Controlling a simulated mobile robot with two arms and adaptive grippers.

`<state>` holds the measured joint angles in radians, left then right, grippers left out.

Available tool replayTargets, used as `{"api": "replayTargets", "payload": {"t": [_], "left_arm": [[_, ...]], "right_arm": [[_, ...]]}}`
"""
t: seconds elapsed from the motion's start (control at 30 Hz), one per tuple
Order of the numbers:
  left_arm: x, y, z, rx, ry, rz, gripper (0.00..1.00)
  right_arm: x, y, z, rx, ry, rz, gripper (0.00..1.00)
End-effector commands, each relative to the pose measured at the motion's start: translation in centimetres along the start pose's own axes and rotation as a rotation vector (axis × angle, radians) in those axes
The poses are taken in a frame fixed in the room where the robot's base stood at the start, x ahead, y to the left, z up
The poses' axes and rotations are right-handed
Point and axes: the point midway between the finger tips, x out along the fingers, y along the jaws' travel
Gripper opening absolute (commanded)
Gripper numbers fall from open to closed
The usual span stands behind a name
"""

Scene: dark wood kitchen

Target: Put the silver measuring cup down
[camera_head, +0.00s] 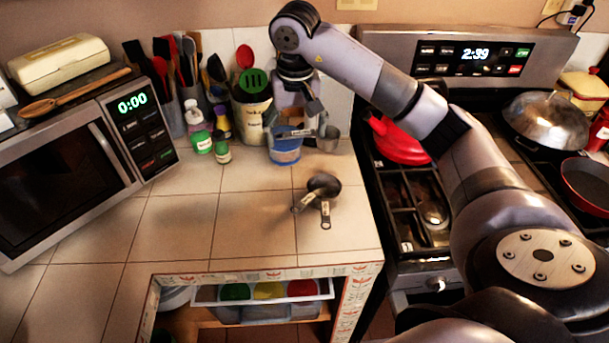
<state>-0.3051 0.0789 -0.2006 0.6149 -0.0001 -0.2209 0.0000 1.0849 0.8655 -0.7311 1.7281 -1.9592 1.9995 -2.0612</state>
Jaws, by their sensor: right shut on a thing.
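The silver measuring cup (329,139) is at the back of the tiled counter, in front of the wall. My right gripper (298,131) reaches down from above and is shut on it, with the cup's bowl sticking out to the right of the fingers. The fingers partly hide the handle. I cannot tell whether the cup touches the counter. A blue tub (285,152) is just below and in front of the gripper. More measuring cups (323,187) with short handles lie on the counter nearer to me. My left gripper is not in view.
A utensil crock (251,115) and small bottles (201,136) stand left of the gripper. A microwave (60,180) fills the left side. The stove with a red kettle (398,142) is to the right. The counter's front middle (240,225) is clear.

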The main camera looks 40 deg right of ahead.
Motion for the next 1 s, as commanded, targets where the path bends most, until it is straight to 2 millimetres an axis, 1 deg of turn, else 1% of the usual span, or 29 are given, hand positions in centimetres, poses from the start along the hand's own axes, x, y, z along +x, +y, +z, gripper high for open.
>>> {"api": "replayTargets", "payload": {"t": [0.03,0.07,0.1,0.17,0.3,0.4,0.5,0.67,0.9,1.0], "left_arm": [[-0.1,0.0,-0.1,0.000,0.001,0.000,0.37],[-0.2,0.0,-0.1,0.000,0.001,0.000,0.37],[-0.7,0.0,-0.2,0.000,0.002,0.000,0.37],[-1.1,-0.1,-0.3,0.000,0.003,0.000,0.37],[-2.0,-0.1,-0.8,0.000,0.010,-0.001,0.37],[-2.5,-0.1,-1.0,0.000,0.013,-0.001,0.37],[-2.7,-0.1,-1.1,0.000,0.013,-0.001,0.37],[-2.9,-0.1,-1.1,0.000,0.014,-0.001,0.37],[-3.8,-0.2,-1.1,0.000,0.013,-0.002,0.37],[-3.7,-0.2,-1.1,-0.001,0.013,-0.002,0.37]], "right_arm": [[1.4,0.0,0.4,-0.001,-0.008,0.003,0.46],[2.1,0.0,0.5,-0.001,-0.008,0.002,0.46],[2.9,0.1,0.5,0.000,-0.007,0.004,0.46],[4.5,0.1,0.8,-0.001,-0.007,0.004,0.46],[8.1,0.1,1.2,0.000,-0.006,0.003,0.46],[10.0,0.0,1.4,-0.001,-0.004,0.002,0.46],[11.3,0.0,1.5,0.001,-0.002,0.001,0.46],[12.2,0.0,1.6,-0.001,0.000,0.000,0.46],[15.3,0.0,2.0,0.000,-0.003,0.001,0.46],[15.7,0.0,1.9,-0.001,0.002,-0.001,0.46]]}}
